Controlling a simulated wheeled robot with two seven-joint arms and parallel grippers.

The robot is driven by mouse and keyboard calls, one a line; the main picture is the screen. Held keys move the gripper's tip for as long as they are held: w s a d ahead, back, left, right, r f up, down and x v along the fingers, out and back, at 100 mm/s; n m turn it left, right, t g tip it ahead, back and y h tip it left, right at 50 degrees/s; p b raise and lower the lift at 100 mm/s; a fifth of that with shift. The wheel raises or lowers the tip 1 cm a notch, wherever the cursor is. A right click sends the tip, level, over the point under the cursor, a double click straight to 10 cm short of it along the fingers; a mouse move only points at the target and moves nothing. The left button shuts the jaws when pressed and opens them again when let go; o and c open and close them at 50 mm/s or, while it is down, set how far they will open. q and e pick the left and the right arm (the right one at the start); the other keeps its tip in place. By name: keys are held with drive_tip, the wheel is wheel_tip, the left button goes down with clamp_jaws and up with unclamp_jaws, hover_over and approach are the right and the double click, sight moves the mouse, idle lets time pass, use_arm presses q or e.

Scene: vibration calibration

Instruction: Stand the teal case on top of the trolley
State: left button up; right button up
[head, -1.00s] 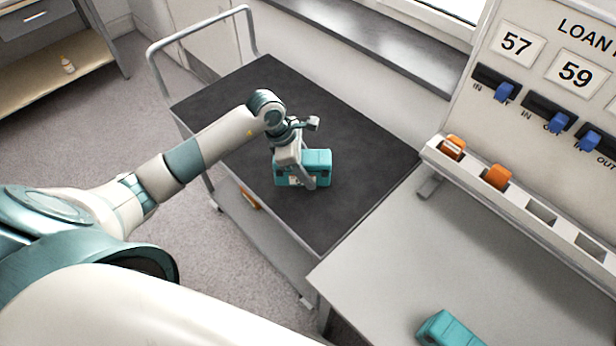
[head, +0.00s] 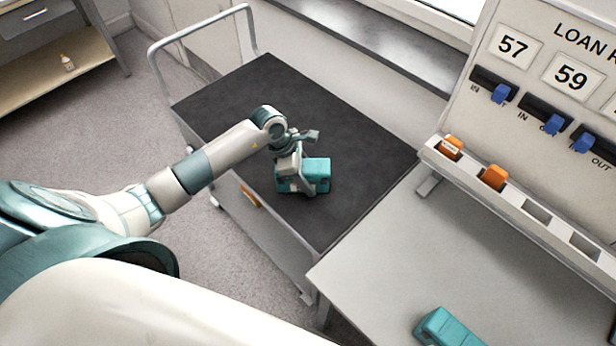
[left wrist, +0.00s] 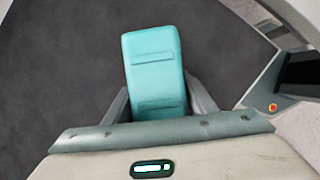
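A teal case (head: 317,172) is at the top of the trolley, over its dark deck (head: 340,120). I cannot tell whether its underside touches the deck. My left gripper (head: 302,184) is at the case, with its fingers on either side. In the left wrist view the teal case (left wrist: 154,70) lies between the two grey fingers, which sit close against its sides, so the gripper (left wrist: 160,98) looks shut on it. The near end of the case is hidden by the palm there. My right gripper is not in view.
A second teal case (head: 447,328) lies on the grey desk (head: 400,265) beside the trolley. A white board with blue sliders and a rack (head: 520,205) with orange items stand right. The trolley's handle (head: 200,32) rises at its far left end. Most of the deck is clear.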

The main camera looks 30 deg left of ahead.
use_arm(q)
drive_tip(key=o, duration=0.3)
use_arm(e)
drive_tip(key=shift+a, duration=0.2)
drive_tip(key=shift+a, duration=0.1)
use_arm(q)
drive_tip(key=shift+r, duration=0.1)
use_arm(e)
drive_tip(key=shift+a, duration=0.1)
use_arm(q)
drive_tip(key=shift+r, duration=0.1)
drive_tip(key=shift+a+r, duration=0.15)
drive_tip(key=b+v, duration=0.2)
drive_tip(key=v, duration=0.8)
drive_tip(key=shift+r+b, duration=0.15)
drive_tip(key=shift+b, duration=0.2)
drive_tip(key=shift+s+a+r, duration=0.2)
drive_tip(key=shift+a+r, duration=0.05)
drive_tip(key=shift+r, duration=0.35)
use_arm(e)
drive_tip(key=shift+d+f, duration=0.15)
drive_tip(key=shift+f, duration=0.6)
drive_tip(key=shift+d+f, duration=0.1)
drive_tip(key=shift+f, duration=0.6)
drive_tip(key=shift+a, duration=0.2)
